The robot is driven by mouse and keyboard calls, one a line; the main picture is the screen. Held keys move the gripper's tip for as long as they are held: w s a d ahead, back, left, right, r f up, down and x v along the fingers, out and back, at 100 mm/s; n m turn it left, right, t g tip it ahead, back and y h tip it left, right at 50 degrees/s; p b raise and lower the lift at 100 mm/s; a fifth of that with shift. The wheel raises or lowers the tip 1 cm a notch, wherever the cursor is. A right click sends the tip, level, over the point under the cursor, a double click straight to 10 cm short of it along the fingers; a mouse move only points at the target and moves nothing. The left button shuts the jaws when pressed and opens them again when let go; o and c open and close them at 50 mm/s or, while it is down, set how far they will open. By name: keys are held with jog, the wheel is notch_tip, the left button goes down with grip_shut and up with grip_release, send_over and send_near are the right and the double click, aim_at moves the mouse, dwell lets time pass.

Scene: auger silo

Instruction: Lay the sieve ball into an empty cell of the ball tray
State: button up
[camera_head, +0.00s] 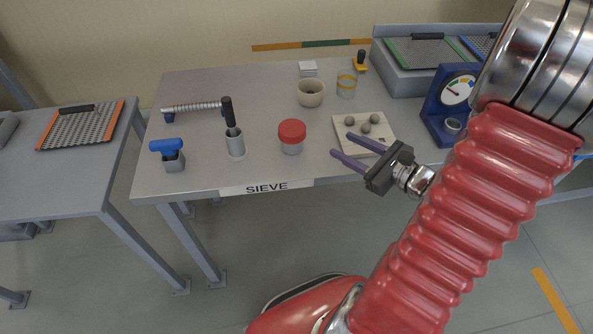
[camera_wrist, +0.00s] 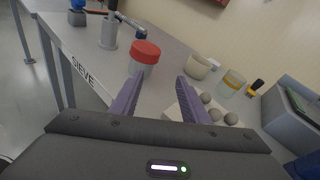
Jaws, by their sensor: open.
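The ball tray (camera_head: 385,143) is a pale square board near the front right of the SIEVE table. Several grey balls (camera_head: 375,118) rest on it, and they also show in the wrist view (camera_wrist: 231,118). I cannot tell which is the sieve ball, and the cells are too small to make out. My gripper (camera_head: 342,145) is open with nothing between its purple fingers (camera_wrist: 160,78). In the head view it overlaps the tray's front left part; its height above the tray is unclear. The right finger hides part of the tray in the wrist view.
A red-lidded jar (camera_head: 291,136) stands left of my gripper. Behind are a beige bowl (camera_head: 310,93) and a yellow-banded glass (camera_head: 346,84). A blue dial gauge (camera_head: 447,110) stands right of the tray. A grey cylinder (camera_head: 235,144) and blue-handled tool (camera_head: 170,154) are farther left.

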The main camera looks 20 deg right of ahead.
jog(key=s+a+r+n+g+y, duration=0.15)
jog(key=s+a+n+g, duration=0.35)
jog(key=a+n, duration=0.55)
jog(key=s+a+r+n+g, duration=0.2)
jog(key=s+a+n+g, duration=0.1)
jog(key=a+n+g, duration=0.55)
notch_tip(320, 180, up, 9)
jog(key=s+n+t+h, duration=0.2)
jog(key=n+t+h, duration=0.2)
jog(key=n, duration=0.6)
jog(key=shift+s+a+n+h, duration=0.3)
jog(key=shift+a+n+h, duration=0.15)
jog(key=shift+h, duration=0.8)
jog(key=shift+t, duration=0.25)
jog(key=shift+c, duration=0.4)
